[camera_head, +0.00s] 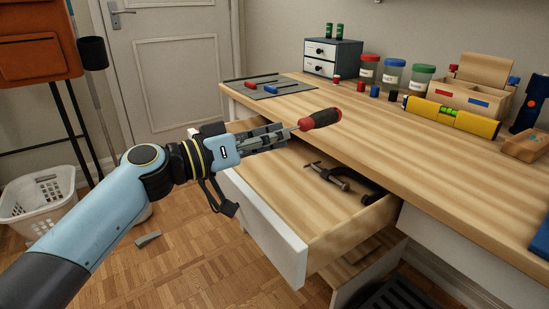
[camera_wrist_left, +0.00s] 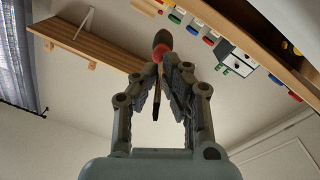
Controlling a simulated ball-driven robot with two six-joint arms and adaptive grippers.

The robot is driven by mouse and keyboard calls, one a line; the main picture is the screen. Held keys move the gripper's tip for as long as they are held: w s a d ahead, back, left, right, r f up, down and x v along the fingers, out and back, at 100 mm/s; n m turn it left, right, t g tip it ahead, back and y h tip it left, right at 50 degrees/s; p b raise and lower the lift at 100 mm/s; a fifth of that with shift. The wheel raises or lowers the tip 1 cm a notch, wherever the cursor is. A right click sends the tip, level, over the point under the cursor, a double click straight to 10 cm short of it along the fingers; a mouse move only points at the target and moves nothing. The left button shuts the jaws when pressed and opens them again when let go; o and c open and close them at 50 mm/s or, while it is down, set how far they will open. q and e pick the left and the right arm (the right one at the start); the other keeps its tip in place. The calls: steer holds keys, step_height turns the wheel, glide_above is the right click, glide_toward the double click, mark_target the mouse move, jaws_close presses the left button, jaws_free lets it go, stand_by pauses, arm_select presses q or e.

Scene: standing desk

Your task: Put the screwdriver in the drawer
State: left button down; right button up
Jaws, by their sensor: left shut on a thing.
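A screwdriver (camera_head: 320,119) with a red and black handle is in my left gripper (camera_head: 287,131), which is shut on it near the shaft. In the head view the handle points right, over the desk's front edge. In the left wrist view the screwdriver (camera_wrist_left: 158,60) stands between the fingers (camera_wrist_left: 165,85), its dark tip toward the palm. The white-fronted drawer (camera_head: 262,232) is pulled open below the gripper. A dark clamp (camera_head: 335,178) lies inside it, toward its right side. My right gripper is not in view.
The desk top (camera_head: 440,170) holds a yellow level (camera_head: 452,117), lidded jars (camera_head: 393,75), a small drawer cabinet (camera_head: 333,57) and a grey mat (camera_head: 267,88). The drawer's left and middle floor looks clear. A white basket (camera_head: 40,205) stands on the floor at left.

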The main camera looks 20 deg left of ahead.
arm_select(q)
step_height(320, 180, down, 4)
steer(key=shift+f+b, duration=0.25)
steer(key=shift+b, duration=0.7)
steer(key=c, duration=1.8)
jaws_free()
steer(key=shift+o, duration=1.6)
steer(key=shift+r, duration=0.1)
steer(key=v, duration=1.2)
steer(key=shift+r+b, duration=0.25)
steer(key=shift+b, duration=0.05)
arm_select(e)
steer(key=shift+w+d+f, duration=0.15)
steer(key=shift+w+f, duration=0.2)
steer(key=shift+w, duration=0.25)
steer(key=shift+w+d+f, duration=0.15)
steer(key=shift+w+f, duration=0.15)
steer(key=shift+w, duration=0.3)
